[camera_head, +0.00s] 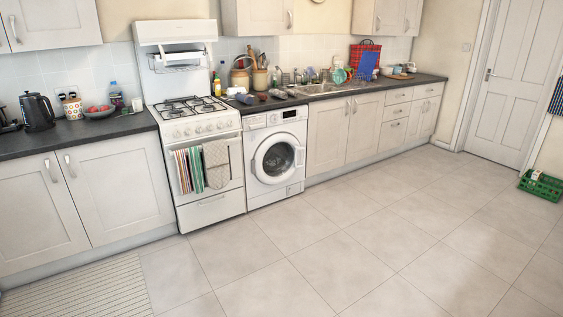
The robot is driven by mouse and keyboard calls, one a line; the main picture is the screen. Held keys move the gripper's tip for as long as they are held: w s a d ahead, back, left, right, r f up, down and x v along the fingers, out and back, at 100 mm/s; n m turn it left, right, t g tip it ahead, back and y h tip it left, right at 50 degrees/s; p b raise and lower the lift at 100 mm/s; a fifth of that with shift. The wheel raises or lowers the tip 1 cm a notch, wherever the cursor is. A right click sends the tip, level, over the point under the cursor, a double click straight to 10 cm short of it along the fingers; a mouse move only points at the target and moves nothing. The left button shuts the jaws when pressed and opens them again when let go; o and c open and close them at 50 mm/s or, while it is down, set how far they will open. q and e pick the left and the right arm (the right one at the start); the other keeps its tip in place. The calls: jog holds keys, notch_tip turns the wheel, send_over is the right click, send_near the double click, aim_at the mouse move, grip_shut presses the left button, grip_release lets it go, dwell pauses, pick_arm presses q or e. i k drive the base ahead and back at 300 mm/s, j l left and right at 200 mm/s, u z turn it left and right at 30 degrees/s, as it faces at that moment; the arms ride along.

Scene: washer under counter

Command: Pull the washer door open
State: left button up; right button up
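The white washer (257,193) stands under the dark counter, between the cooker and the white cupboards. Its round door (277,159) has a white ring and dark glass and looks shut. The control panel with a small dark display runs along the top of the washer. Neither of my grippers is in view, and nothing touches the door.
A white gas cooker (206,210) with towels on its front stands left of the washer. White cupboards (326,135) continue to the right. The tiled floor (330,240) before the washer is clear. A striped mat (80,290) lies front left; a green crate (541,186) sits far right.

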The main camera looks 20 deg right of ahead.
aim_at(258, 168)
jog(key=i+l+z, duration=0.3)
jog(key=i, duration=0.15)
jog(key=i+l+z, duration=0.1)
jog(key=i+z, duration=0.2)
jog(key=i, duration=0.2)
